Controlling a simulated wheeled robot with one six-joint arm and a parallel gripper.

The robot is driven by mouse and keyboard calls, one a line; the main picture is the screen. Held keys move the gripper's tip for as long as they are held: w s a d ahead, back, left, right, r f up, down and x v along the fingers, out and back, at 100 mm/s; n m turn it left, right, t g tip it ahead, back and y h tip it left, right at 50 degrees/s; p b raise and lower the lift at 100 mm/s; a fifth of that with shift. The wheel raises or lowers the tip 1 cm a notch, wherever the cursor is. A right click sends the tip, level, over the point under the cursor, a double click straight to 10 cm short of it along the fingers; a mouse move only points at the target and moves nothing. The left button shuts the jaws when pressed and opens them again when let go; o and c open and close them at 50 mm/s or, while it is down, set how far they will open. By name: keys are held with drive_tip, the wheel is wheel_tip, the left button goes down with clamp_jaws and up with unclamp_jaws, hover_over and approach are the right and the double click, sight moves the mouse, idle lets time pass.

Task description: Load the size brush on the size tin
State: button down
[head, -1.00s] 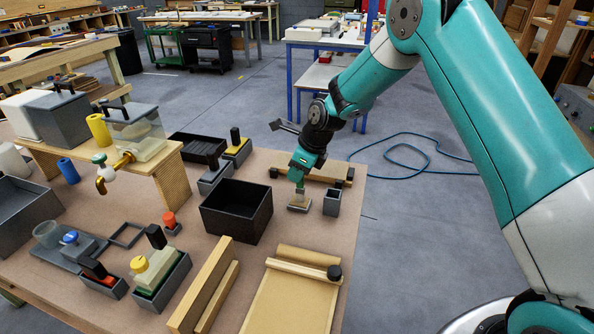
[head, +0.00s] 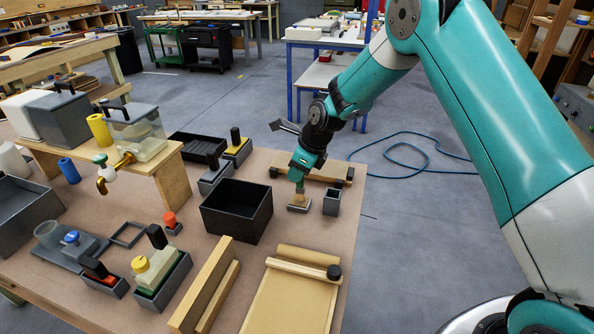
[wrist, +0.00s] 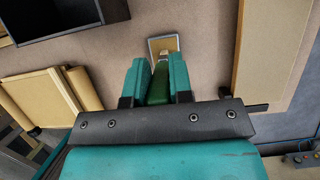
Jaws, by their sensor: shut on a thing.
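My gripper (head: 300,178) is shut on the size brush, whose green handle (wrist: 159,84) shows between the two teal fingers in the wrist view. The brush points down, and its pale lower end (head: 299,192) is over the size tin (head: 298,208), a small shallow square tin with a grey rim and tan inside. In the wrist view the tin (wrist: 153,44) lies just beyond the fingertips, with the brush end over it. I cannot tell whether the bristles touch the tan inside. The fingers hide part of the handle.
A small open grey box (head: 331,206) stands close right of the tin, and a large black open bin (head: 236,227) stands left. A wooden board with dark ends (head: 312,170) lies behind. A wooden frame with a roll (head: 293,290) lies in front. Bare table surrounds the tin.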

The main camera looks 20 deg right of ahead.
wheel_tip(320, 180, up, 7)
drive_tip(key=p, duration=0.6)
idle(0.8)
